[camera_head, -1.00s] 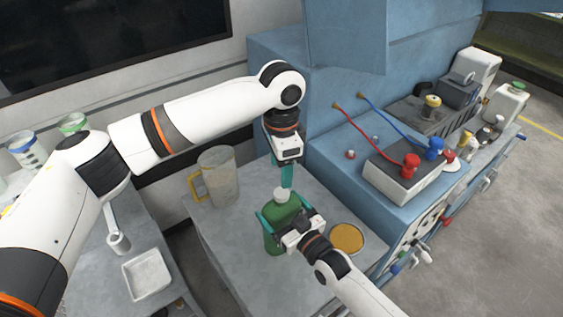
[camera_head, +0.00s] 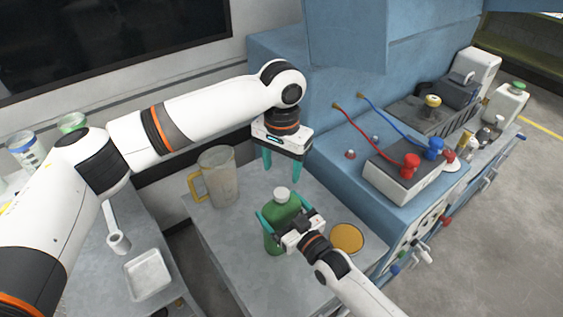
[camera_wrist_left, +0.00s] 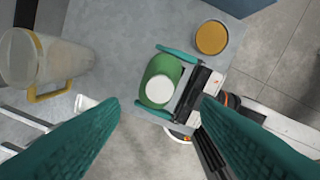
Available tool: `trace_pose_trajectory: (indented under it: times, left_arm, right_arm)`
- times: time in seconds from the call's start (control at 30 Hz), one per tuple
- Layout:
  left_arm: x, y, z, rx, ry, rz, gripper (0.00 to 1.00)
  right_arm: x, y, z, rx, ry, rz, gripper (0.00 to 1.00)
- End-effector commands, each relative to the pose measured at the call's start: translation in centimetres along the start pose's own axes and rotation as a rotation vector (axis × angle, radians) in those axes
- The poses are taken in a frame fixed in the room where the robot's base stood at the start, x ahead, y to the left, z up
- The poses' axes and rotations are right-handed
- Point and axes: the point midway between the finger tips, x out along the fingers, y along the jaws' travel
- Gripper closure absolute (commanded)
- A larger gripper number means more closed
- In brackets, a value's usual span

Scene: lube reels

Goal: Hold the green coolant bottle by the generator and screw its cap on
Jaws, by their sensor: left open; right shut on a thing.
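The green coolant bottle (camera_head: 283,217) stands upright on the grey table. Its white cap (camera_head: 282,195) sits on the bottle's top; the left wrist view shows the cap (camera_wrist_left: 160,89) from above, on the green bottle (camera_wrist_left: 165,72). How tightly it is screwed cannot be told. My right gripper (camera_head: 279,228) is shut on the bottle's body, one finger on each side; it also shows in the left wrist view (camera_wrist_left: 170,82). My left gripper (camera_head: 284,168) is open and empty, pointing down above and behind the bottle, clear of the cap.
A jug with a yellow handle (camera_head: 217,177) stands left of the bottle. An orange-yellow round lid or dish (camera_head: 347,238) lies to the right. The blue generator (camera_head: 340,150) rises behind and right, bearing a grey box with red and blue leads (camera_head: 400,180).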

Motion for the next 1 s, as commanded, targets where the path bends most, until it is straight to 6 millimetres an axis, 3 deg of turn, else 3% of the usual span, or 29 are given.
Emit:
trace_pose_trajectory:
  times: [0.5,0.9,1.0]
  left_arm:
    - [7.0,0.0,-0.1,0.0,0.003,0.0,0.43]
    - [7.6,0.0,0.0,0.0,0.001,0.001,0.43]
    - [7.6,0.0,0.0,0.001,0.001,0.001,0.59]
  right_arm:
    - [0.0,0.0,-0.1,0.0,0.002,0.0,0.69]
    - [0.0,0.0,-0.1,0.0,0.002,0.0,0.69]
    - [0.0,0.0,-0.1,0.0,0.002,0.0,0.69]
